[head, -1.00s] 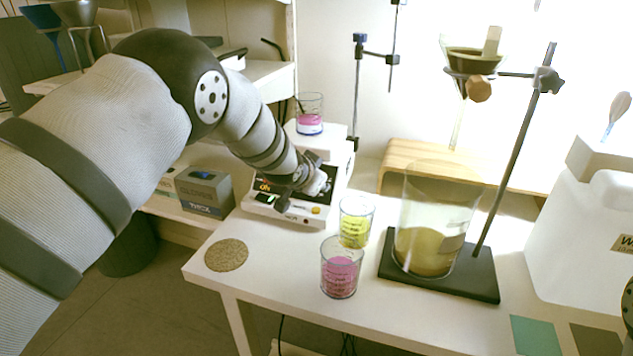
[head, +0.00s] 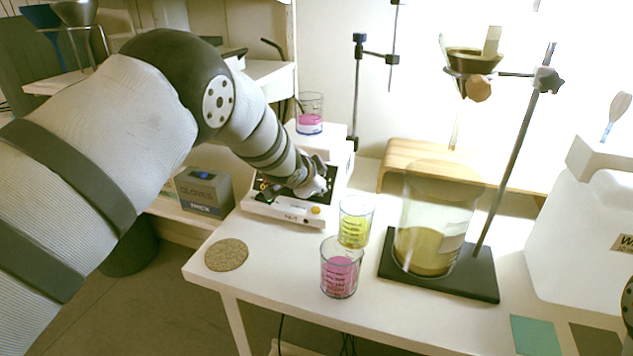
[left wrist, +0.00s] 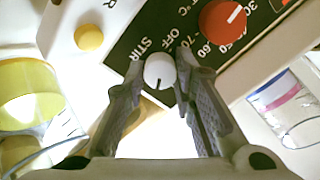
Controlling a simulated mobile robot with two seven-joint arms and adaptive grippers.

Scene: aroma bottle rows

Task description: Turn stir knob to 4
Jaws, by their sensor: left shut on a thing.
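The hotplate stirrer (head: 290,210) stands at the back left of the white table, with its dark control panel facing forward. In the left wrist view, the white stir knob (left wrist: 159,70) sits beside the "STIR" and "OFF" lettering, with a dark pointer mark toward the bottom of the picture. My left gripper (left wrist: 160,78) is shut on this knob, one fingertip on each side. In the head view, my left gripper (head: 312,186) covers much of the panel and hides the knob. The red heat knob (left wrist: 222,18) is just right of the fingers. My right gripper is out of view.
A pink beaker (head: 341,270) and a yellow beaker (head: 355,224) stand close in front of the stirrer. Another beaker (head: 310,115) stands on top of it. A large glass vessel (head: 428,240) stands on a black stand base to the right. A cork mat (head: 226,255) lies front left.

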